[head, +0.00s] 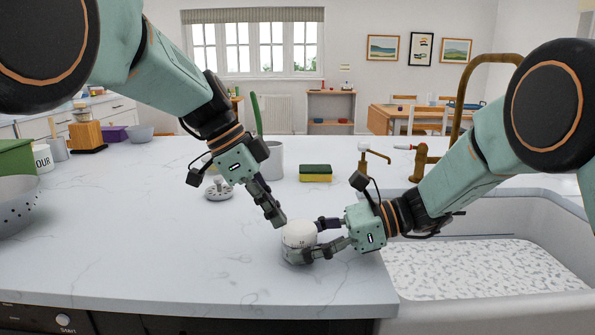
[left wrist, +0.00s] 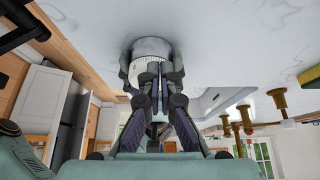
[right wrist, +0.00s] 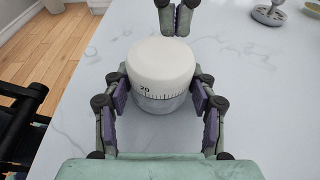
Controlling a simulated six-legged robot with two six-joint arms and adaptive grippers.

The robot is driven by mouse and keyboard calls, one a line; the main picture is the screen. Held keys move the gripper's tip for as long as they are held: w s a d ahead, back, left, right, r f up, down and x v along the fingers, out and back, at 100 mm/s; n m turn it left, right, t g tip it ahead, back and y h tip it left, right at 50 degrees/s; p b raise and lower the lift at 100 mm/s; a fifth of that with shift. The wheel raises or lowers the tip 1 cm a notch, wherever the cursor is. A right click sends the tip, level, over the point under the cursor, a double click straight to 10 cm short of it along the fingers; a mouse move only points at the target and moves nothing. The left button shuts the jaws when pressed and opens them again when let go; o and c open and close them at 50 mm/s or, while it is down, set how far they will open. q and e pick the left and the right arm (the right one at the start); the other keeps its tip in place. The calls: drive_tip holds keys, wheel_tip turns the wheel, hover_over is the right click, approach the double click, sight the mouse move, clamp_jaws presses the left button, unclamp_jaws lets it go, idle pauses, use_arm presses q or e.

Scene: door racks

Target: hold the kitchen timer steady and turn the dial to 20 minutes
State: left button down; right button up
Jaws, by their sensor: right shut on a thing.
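The kitchen timer stands upright on the counter near its front edge, with a white domed dial (head: 299,234) over a greyish base (right wrist: 165,104). The right wrist view shows the number 20 and tick marks on the dial's lower rim, left of centre; I cannot make out an index mark. My right gripper (head: 308,240) is shut around the timer's sides, one finger on each side. My left gripper (head: 281,222) is shut and empty, its fingertips close beside the dial and apart from it. Its fingertips also show beyond the timer in the right wrist view (right wrist: 177,22).
A sink (head: 480,300) with a brass tap (head: 455,105) lies right of the timer. A sponge (head: 315,173), a grey pot (head: 271,160) and a small grey drain strainer (head: 219,190) stand behind. A colander (head: 15,205) is at far left. The counter left of the timer is clear.

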use_arm(q)
drive_tip(key=shift+f, duration=0.1)
idle(0.5)
drive_tip(key=shift+w+a, duration=0.2)
drive_tip(key=shift+a, duration=0.15)
wheel_tip(320, 180, up, 6)
idle(0.4)
drive_tip(key=shift+s, duration=0.15)
drive_tip(key=shift+s+a+f, duration=0.1)
drive_tip(key=shift+s+f, duration=0.45)
drive_tip(key=shift+f, duration=0.45)
drive_tip(key=shift+s+f, duration=0.6)
drive_tip(key=shift+f, duration=0.35)
drive_tip(key=shift+s+a+f, duration=0.1)
drive_tip(key=shift+s+f, duration=0.45)
drive_tip(key=shift+f, duration=0.45)
